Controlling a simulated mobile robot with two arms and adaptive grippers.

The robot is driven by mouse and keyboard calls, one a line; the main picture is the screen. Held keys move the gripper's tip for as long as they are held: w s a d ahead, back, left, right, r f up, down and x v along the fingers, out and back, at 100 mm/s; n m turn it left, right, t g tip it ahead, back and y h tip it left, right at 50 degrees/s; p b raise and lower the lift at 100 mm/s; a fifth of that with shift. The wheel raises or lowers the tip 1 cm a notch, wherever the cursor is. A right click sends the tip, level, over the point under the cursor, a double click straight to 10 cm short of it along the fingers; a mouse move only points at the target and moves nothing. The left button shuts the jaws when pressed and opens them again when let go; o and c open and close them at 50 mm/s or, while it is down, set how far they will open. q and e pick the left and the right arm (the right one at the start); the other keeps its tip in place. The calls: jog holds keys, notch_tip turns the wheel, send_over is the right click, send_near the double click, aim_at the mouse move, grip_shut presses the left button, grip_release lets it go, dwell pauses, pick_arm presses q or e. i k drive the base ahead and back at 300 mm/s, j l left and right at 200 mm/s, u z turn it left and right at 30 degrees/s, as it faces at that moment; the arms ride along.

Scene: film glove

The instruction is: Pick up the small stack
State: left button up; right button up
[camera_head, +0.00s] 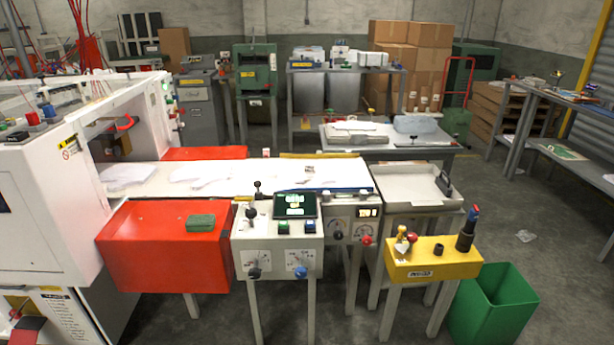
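Several thin whitish translucent piles lie on the white table surface (255,172) of the machine. One flat pile (125,174) is at the left end, and another low pile (195,175) lies right of it. A small patch of pale sheets (300,188) lies near the right end, by a blue strip. I cannot tell which of these is the small stack. Neither of my grippers shows in the head view.
A red box (165,250) with a green block (200,221) on it, a control panel (278,240) and a yellow button box (433,262) stand in front. A grey tray (405,187) is at the right end. A green bin (492,305) stands on the floor; open floor lies right.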

aim_at(313, 175)
jog(key=i+l+z, duration=0.1)
jog(key=i+l, duration=0.35)
jog(key=i, duration=0.3)
jog(key=i+l+z, duration=0.15)
jog(key=i+l, duration=0.1)
jog(key=i, duration=0.1)
